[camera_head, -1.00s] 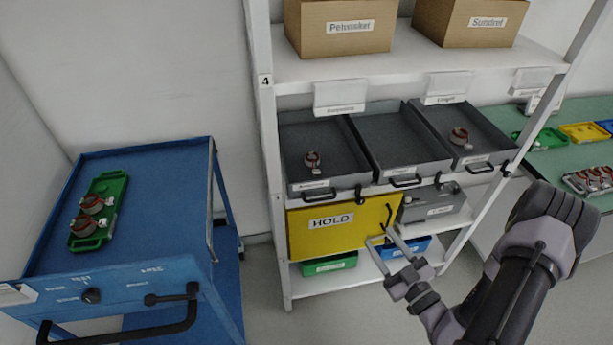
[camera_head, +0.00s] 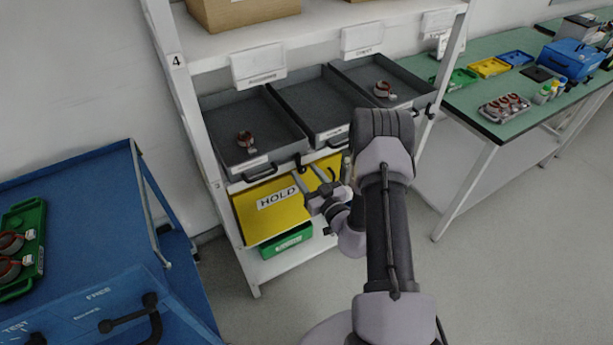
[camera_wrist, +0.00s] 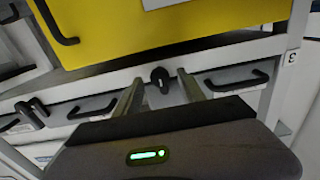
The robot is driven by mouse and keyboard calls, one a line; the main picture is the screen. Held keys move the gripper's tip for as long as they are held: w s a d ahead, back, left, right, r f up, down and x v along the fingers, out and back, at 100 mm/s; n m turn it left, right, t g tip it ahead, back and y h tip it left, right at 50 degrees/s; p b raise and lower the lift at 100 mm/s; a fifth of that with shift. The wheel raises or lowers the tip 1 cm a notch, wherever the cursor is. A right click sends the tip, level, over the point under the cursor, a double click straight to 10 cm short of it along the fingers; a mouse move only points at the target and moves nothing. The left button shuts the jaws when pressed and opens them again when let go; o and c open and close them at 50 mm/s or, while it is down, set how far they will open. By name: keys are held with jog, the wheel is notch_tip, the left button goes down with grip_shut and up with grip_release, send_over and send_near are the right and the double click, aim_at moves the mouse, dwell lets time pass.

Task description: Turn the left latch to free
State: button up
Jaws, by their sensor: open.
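The left latch (camera_head: 298,161) is a small black knob on the white shelf edge, between the left and middle grey trays and above the yellow HOLD panel (camera_head: 262,222). In the wrist view, which looks upside down, the latch (camera_wrist: 160,78) sits between the two fingers with its short lever visible. My gripper (camera_head: 306,172) is open, with its fingers pointing at the shelf edge just below the latch; in the wrist view it (camera_wrist: 160,86) straddles the latch. I see no finger touching it. Another black latch (camera_wrist: 33,112) shows farther left in the wrist view.
The left tray (camera_head: 222,105) holds a copper-and-grey part; the middle tray (camera_head: 310,98) looks empty. A blue cart (camera_head: 85,205) stands at left. A green-topped bench (camera_head: 475,112) is at right, with clear floor before it. My arm hides part of the shelf.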

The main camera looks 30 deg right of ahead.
grip_shut()
dwell(0.4)
jog(key=n+p, duration=0.1)
jog(key=n, duration=0.3)
jog(key=shift+a+p, duration=0.1)
jog(key=shift+p, duration=0.25)
jog(key=n, duration=0.4)
jog(key=shift+n+p, duration=0.35)
jog(key=shift+n, duration=0.05)
jog(key=n, duration=0.4)
jog(key=shift+a+f, duration=0.1)
jog(key=shift+f, duration=0.05)
jog(key=shift+n, duration=2.5)
